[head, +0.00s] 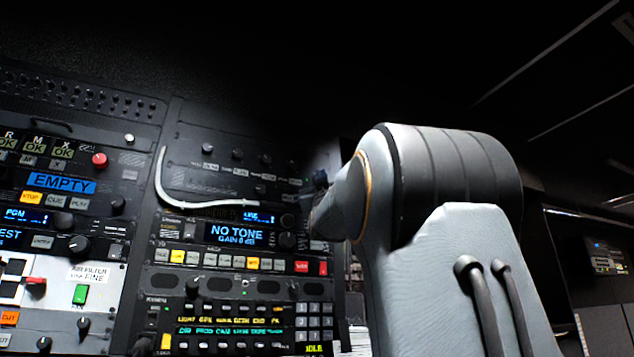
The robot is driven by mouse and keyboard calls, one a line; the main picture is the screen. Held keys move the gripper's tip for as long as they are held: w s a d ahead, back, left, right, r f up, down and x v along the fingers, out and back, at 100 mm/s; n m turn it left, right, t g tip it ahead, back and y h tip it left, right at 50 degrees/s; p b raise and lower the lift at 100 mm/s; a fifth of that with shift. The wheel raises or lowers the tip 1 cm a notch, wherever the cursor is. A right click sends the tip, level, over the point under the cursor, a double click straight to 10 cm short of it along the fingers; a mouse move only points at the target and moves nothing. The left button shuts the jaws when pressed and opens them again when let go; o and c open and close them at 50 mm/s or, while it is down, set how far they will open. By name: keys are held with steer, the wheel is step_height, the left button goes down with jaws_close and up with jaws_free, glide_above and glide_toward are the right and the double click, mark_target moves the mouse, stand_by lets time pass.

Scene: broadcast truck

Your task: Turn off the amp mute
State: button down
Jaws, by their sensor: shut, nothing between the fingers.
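No control that I can read as the amp mute shows in the head view. The rack panel has a lit display reading NO TONE, GAIN 0 dB (233,234). Below it runs a row of small buttons, with yellow ones (177,256) and a red one (301,267) near its right end; the red one's lettering is too small to read surely. My arm's large grey joint fills the right middle and covers the panel's right side. My gripper is not visible; the arm hides whatever lies beyond it.
A white cable (162,180) loops across the panel above the display. A lower panel (235,325) has lit text rows and a keypad (314,322). The far right is dark.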

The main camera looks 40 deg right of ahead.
steer(key=s+b, duration=0.2)
steer(key=s, duration=0.1)
steer(key=s+a+b, duration=0.1)
steer(key=s+b, duration=0.1)
steer(key=shift+a+f, duration=0.1)
steer(key=shift+f, duration=0.2)
stand_by(0.9)
